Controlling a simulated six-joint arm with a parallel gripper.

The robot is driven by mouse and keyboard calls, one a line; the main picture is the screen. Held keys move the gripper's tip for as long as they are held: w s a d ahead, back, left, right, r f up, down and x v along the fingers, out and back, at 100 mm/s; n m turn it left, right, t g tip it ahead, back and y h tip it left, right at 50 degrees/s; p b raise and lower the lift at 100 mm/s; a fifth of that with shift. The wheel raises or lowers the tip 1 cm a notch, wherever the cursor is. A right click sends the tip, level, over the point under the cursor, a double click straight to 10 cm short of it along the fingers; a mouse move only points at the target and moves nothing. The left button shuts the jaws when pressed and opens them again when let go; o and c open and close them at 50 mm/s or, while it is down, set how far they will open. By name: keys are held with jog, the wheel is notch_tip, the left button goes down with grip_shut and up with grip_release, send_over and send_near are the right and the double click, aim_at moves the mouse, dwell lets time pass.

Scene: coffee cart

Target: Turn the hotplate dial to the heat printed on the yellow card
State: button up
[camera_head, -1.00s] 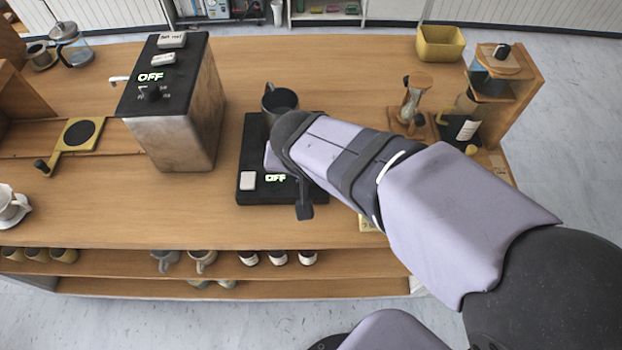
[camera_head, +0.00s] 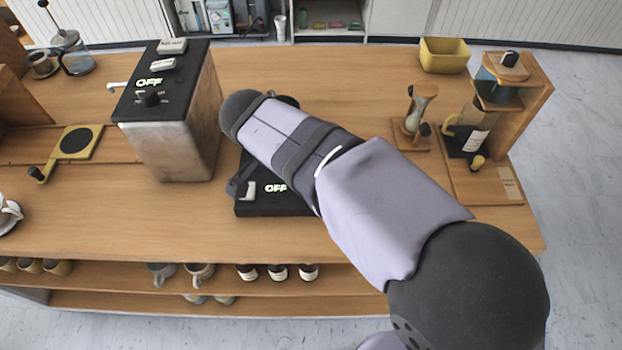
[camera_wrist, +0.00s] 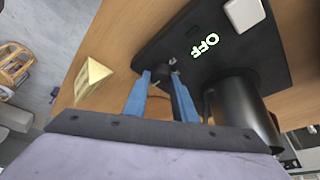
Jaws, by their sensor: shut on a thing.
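The black hotplate (camera_head: 270,208) lies on the cart, largely behind my arm; its display reads OFF. In the wrist view the hotplate (camera_wrist: 215,60) shows the OFF display, a white button (camera_wrist: 244,13) and a dark metal jug (camera_wrist: 243,112). My gripper (camera_wrist: 160,74) has its blue fingers on either side of the small dark dial (camera_wrist: 163,78) at the hotplate's edge, shut on it. The dial's marks cannot be read. The yellow card (camera_wrist: 92,78) stands folded like a tent beside the hotplate; its print is not readable. My arm hides it in the head view.
A tall grey machine (camera_head: 172,130) with an OFF display stands left of the hotplate. An hourglass (camera_head: 417,108), a wooden stand with a bottle (camera_head: 480,130) and a yellow bin (camera_head: 443,55) are at the right. Front shelves hold cups and jars.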

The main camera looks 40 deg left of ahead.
dwell(0.3)
jog(key=shift+s, duration=0.1)
jog(key=o, duration=1)
jog(key=shift+o, duration=0.2)
jog(key=v, duration=0.7)
jog(key=shift+b, duration=0.3)
jog(key=shift+a+r, duration=0.1)
